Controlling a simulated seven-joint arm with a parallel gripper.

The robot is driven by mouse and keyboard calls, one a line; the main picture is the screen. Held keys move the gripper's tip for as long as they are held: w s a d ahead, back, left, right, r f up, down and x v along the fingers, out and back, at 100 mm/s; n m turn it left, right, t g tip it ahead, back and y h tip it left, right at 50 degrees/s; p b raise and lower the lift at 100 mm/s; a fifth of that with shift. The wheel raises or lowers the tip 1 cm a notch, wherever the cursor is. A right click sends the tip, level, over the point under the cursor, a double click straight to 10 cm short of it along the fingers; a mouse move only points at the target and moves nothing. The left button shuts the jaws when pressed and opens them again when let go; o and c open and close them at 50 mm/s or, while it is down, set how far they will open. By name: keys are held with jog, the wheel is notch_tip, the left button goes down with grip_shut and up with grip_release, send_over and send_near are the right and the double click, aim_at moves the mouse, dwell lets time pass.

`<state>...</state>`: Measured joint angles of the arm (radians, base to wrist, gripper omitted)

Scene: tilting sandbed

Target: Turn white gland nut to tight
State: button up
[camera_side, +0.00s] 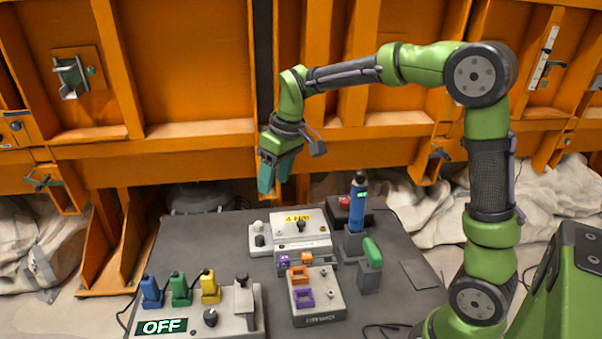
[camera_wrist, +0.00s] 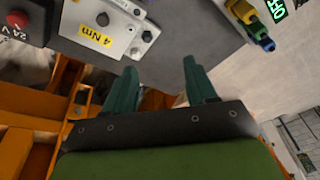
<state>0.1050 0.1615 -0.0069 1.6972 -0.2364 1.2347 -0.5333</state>
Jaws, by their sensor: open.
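A pale grey box (camera_side: 286,238) with a yellow "4 Nm" label stands at the back of the dark table. A small whitish knob (camera_side: 258,226) at its left end looks like the white gland nut, but it is too small to be sure. Its tight mark cannot be read. The box also shows at the top of the wrist view (camera_wrist: 122,22), with small round fittings on it. My gripper (camera_side: 274,185) has teal fingers and hangs above and behind the box near the table's back edge. Its fingers are apart and empty in the wrist view (camera_wrist: 160,70).
A blue upright tool (camera_side: 356,212) and a green-handled part (camera_side: 372,254) stand right of the box. In front is a block with orange and purple squares (camera_side: 317,296). Front left is a panel with coloured plugs (camera_side: 210,288) and an "OFF" sign (camera_side: 162,327). Orange walls stand behind.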

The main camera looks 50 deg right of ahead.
jog(key=s+a+m+t, duration=0.1)
jog(key=s+a+m, duration=0.2)
jog(key=s, duration=0.6)
jog(key=shift+s+a+r+m+t+y, duration=0.25)
jog(key=shift+r+m+t+y, duration=0.05)
jog(key=shift+r+t, duration=0.15)
jog(key=shift+f, duration=0.1)
